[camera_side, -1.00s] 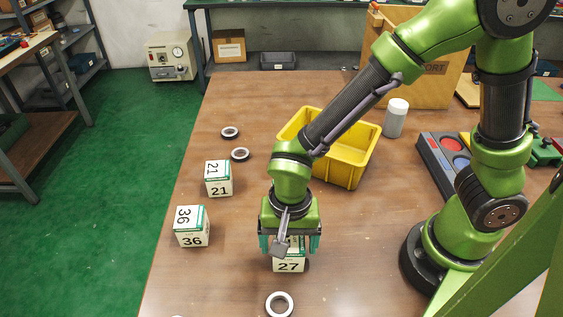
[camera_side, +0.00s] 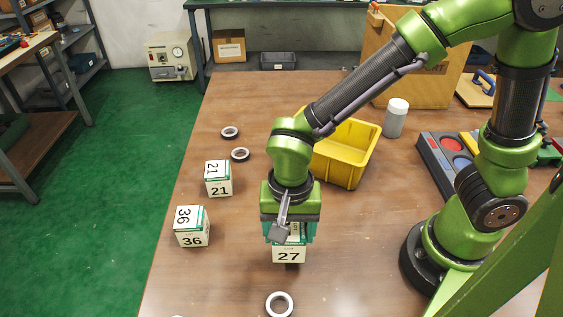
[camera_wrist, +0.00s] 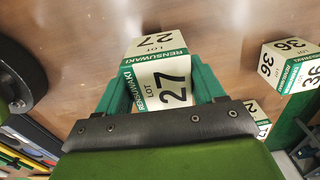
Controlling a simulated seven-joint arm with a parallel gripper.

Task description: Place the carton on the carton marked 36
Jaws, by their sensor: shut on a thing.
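My gripper (camera_side: 290,232) is shut on the carton marked 27 (camera_side: 289,254), a white box with green bands. In the wrist view the carton marked 27 (camera_wrist: 160,75) sits between the two green fingers (camera_wrist: 165,95). It appears held a little above the table, though the gap beneath it is hard to judge. The carton marked 36 (camera_side: 191,227) stands upright on the table to the left of my gripper, apart from it, with nothing on top. It also shows at the right of the wrist view (camera_wrist: 290,66).
A carton marked 21 (camera_side: 218,179) stands behind the carton marked 36. Bearing rings (camera_side: 279,304) lie in front and two more (camera_side: 240,154) lie behind. A yellow bin (camera_side: 346,154) stands behind my gripper. The table between cartons 27 and 36 is clear.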

